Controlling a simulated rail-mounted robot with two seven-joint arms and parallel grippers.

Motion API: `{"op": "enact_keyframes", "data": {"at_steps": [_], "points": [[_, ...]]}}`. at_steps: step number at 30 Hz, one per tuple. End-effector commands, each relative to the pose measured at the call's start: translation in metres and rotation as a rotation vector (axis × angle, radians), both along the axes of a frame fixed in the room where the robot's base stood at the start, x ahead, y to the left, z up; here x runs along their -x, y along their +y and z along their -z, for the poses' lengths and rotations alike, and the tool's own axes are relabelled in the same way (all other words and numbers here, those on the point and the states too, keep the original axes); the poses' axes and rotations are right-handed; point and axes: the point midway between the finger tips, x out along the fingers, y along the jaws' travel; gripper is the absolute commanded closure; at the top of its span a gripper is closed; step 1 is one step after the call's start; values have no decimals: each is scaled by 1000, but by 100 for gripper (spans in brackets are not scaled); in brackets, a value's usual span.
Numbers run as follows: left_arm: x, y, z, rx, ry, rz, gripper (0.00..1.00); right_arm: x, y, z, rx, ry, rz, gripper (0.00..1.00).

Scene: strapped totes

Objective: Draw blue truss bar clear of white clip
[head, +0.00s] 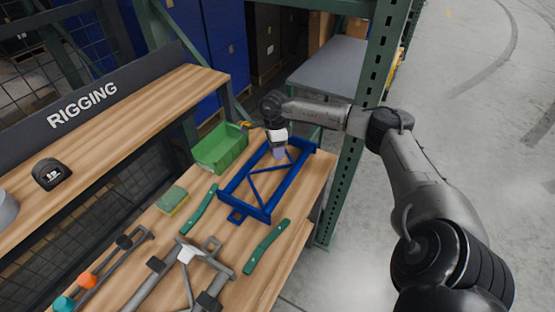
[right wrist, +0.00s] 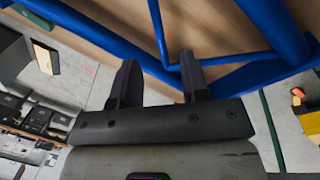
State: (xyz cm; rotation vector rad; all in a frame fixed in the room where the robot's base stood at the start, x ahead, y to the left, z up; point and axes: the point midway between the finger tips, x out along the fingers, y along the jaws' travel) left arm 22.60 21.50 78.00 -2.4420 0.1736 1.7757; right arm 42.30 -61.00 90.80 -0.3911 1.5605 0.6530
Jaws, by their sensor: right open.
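The blue truss (head: 250,210) is a rectangular frame with thinner diagonal braces, lying on the wooden bench. My right gripper (head: 280,155) is over its far end, pointing down. In the right wrist view my right gripper (right wrist: 158,68) is open, with two dark fingers apart. Blue bars (right wrist: 275,28) run close beyond the fingertips, and a thin brace passes near the gap; I cannot tell whether they touch. A white clip-like piece (head: 187,253) sits on a grey tube frame nearer the front, apart from the blue truss. My left gripper is not seen.
A green bin (head: 221,148) stands behind the truss. Green bars (head: 266,247) and a green-yellow sponge (head: 172,200) lie nearby. A green rack post (head: 365,110) rises close to my right arm. A shelf marked RIGGING (head: 110,125) is at left.

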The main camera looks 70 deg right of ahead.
Motion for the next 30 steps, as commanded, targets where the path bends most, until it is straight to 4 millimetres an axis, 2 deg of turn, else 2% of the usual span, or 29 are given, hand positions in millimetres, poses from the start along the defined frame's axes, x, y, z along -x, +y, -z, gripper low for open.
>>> {"op": "enact_keyframes", "data": {"at_steps": [1, 6, 12, 30], "points": [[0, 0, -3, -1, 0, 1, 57, -1, -1, -12, 0, -3, 0, 58], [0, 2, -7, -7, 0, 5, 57, -4, -5, -37, 0, -2, 0, 58], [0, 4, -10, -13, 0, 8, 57, -6, -8, -54, -1, -1, 1, 58], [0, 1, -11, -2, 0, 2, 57, -6, -8, -59, 0, 1, 0, 58]]}}
